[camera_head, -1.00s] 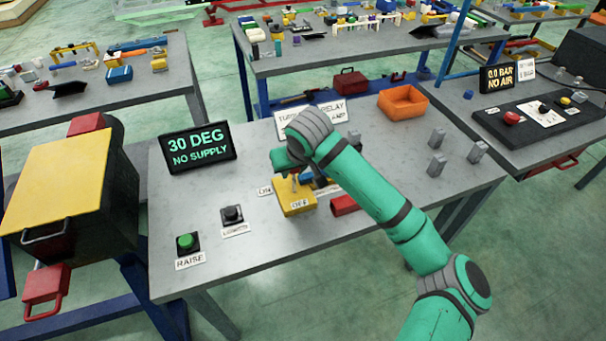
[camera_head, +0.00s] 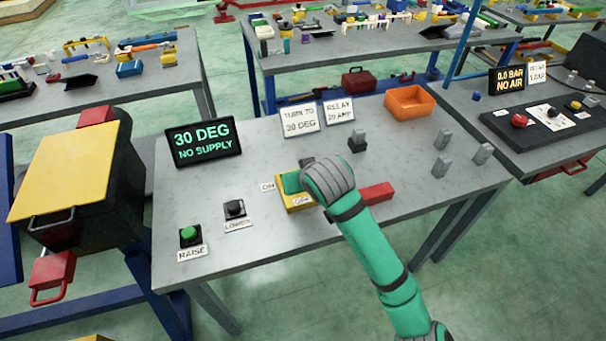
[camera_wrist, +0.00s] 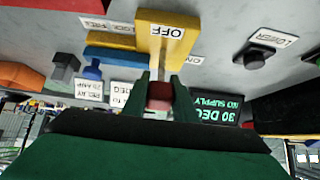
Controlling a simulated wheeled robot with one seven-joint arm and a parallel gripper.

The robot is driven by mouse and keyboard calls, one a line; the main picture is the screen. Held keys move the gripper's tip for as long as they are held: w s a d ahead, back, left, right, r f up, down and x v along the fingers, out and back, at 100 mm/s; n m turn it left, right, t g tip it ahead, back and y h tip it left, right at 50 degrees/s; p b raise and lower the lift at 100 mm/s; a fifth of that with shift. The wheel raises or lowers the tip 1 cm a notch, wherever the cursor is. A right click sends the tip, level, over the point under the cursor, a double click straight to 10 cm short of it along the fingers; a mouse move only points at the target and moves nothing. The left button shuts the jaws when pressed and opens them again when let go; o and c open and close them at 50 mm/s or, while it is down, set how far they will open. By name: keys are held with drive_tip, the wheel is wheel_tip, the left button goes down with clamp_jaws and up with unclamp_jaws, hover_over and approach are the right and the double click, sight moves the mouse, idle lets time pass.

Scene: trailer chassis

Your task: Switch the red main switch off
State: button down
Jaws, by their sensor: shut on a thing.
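The red main switch (camera_wrist: 160,96) shows in the wrist view as a red piece between my fingers. My gripper (camera_wrist: 160,82) is shut on it. The yellow switch base (camera_wrist: 165,45) lies just past the fingertips, with an OFF label on it. In the head view the yellow base (camera_head: 290,206) sits mid-bench, with an ON label (camera_head: 268,186) at its left and the OFF label partly covered by my wrist. My wrist hides the fingertips and the red switch there. The switch's exact angle cannot be told.
A display (camera_head: 203,144) reads 30 DEG NO SUPPLY. Black LOWER (camera_head: 234,208) and green RAISE (camera_head: 189,235) buttons stand left of the base. A red block (camera_head: 376,193) lies to its right. Grey relay pieces (camera_head: 441,164) and an orange tray (camera_head: 409,102) are farther right.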

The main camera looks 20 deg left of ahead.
drive_tip(key=shift+d, duration=0.15)
drive_tip(key=c, duration=1.4)
unclamp_jaws()
drive_tip(key=shift+c, duration=0.2)
drive_tip(key=v, duration=1)
drive_tip(key=shift+s+r, duration=0.25)
drive_tip(key=shift+r, duration=0.05)
